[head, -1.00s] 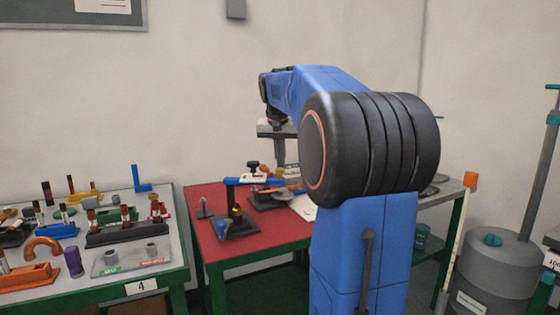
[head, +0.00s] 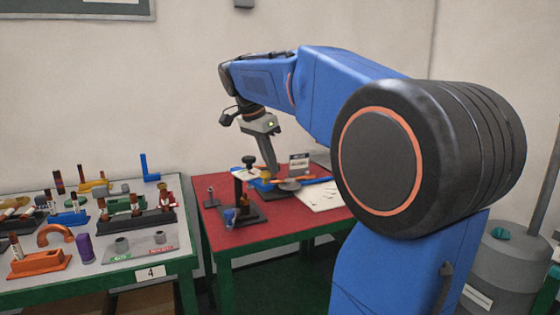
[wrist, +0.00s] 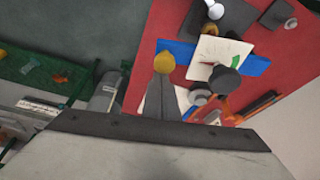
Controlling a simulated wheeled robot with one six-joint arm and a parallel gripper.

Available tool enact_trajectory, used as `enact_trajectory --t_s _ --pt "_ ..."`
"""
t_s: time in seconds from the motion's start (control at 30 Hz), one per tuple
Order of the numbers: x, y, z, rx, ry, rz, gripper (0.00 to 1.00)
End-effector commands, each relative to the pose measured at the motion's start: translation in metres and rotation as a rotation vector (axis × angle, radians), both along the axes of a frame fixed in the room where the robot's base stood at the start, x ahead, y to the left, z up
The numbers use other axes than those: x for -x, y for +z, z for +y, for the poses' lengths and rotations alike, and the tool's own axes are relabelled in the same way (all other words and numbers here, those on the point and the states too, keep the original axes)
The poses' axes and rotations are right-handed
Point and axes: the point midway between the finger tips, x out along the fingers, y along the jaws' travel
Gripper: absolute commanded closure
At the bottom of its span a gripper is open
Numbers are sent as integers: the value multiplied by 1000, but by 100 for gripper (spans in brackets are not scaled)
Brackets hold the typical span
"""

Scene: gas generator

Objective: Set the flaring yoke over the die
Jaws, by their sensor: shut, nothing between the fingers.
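What I take for the flaring yoke is a blue bar (wrist: 255,64) with a black knob (head: 249,162) and a white card on it, over the red table. In the wrist view the card covers part of the bar, and the dark round knob (wrist: 223,80) shows beside it. A dark stand (head: 247,216) is below; I cannot make out the die on it. My gripper (head: 272,170) points down behind and right of the knob, apart from it. It is shut and empty; its tips (wrist: 164,74) are near a small yellow piece (wrist: 163,61).
The red table (head: 285,232) also holds an orange-handled tool (wrist: 262,105), a small post (head: 211,197) and a paper sheet (head: 322,198). A crowded grey bench (head: 140,258) stands left across a gap. A grey tank (head: 498,266) stands at right.

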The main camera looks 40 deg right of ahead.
Motion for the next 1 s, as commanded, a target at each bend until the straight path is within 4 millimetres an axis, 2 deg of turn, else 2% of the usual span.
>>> enact_trajectory --t_s 0.2,0.4,1.0 --pt "-1 0 24 -1 3 1 100" --pt "-2 0 37 -1 2 1 100" --pt "-4 -1 45 -5 4 0 100"
